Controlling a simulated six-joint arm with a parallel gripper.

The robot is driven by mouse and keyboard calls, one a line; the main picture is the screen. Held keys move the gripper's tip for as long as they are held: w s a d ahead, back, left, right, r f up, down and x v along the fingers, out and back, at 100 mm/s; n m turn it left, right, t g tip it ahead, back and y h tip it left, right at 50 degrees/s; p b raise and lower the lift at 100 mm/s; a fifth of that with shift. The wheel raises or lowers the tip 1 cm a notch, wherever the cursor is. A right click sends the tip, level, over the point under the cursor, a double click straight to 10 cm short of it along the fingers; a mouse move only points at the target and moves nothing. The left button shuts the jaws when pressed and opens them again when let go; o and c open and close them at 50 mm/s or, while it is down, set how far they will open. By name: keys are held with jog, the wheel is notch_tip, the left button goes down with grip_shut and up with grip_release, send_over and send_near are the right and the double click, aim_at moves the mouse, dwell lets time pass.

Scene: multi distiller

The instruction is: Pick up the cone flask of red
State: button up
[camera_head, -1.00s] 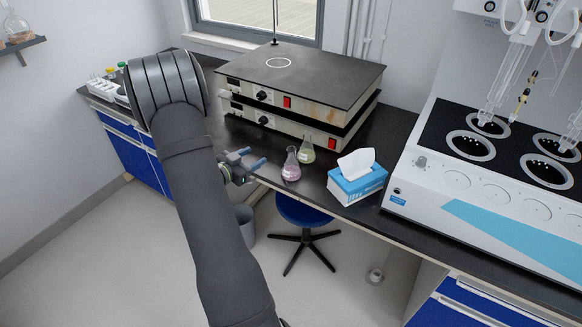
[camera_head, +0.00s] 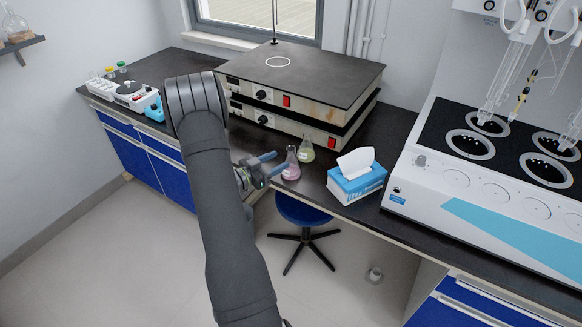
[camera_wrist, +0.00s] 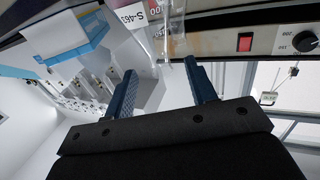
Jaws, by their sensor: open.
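A cone flask of pinkish-red liquid (camera_head: 291,171) stands upright on the dark bench top near its front edge. A second flask of yellow-green liquid (camera_head: 306,152) stands just behind it to the right. My gripper (camera_head: 271,164) is open and empty, its blue fingers pointing at the red flask from the left. The tips are close to the flask, but I cannot tell whether they touch it. In the wrist view my gripper (camera_wrist: 158,85) shows spread fingers, with the clear glass of a flask carrying a white label (camera_wrist: 131,14) partly cut off beyond them.
A blue tissue box (camera_head: 357,183) stands right of the flasks. Stacked hot plates (camera_head: 300,89) stand behind them. A white multi-distiller unit (camera_head: 480,190) fills the right. A blue stool (camera_head: 303,209) is below the bench edge.

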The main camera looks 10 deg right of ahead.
aim_at(288, 157)
jog(key=shift+x, duration=3.15)
jog(key=shift+s+d, duration=0.1)
jog(key=shift+s, duration=0.05)
grip_shut()
